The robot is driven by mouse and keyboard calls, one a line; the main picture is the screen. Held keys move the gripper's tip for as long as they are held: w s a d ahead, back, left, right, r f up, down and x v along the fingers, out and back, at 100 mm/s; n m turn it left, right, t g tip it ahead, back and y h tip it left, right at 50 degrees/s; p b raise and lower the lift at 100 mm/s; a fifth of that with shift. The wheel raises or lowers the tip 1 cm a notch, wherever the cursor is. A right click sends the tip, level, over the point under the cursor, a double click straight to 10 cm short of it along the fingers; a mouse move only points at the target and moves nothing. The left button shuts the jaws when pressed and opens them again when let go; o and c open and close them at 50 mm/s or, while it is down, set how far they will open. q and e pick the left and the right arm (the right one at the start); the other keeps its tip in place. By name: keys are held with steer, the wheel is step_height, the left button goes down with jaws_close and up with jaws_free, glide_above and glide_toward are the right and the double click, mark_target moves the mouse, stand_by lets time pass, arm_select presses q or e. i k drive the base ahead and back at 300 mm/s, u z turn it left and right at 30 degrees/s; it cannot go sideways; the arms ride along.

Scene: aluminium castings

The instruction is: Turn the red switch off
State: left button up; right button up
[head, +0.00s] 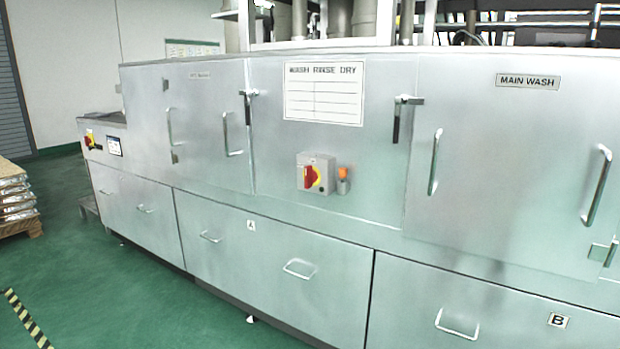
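A second red and yellow switch (90,140) is at the machine's far left end, beside a small dark display. Neither of my grippers shows in the head view.
An orange-topped fitting (343,175) sits just right of the switch box. Door handles (435,162) and drawer handles (300,268) stick out from the machine (225,195). A pallet stack (15,195) stands at left. Green floor (110,290) is clear in front.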

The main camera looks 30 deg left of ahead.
mark_target(311, 176)
steer(key=k, duration=0.95)
steer(key=u, duration=1.8)
steer(key=i, duration=2.9)
steer(key=z, duration=0.95)
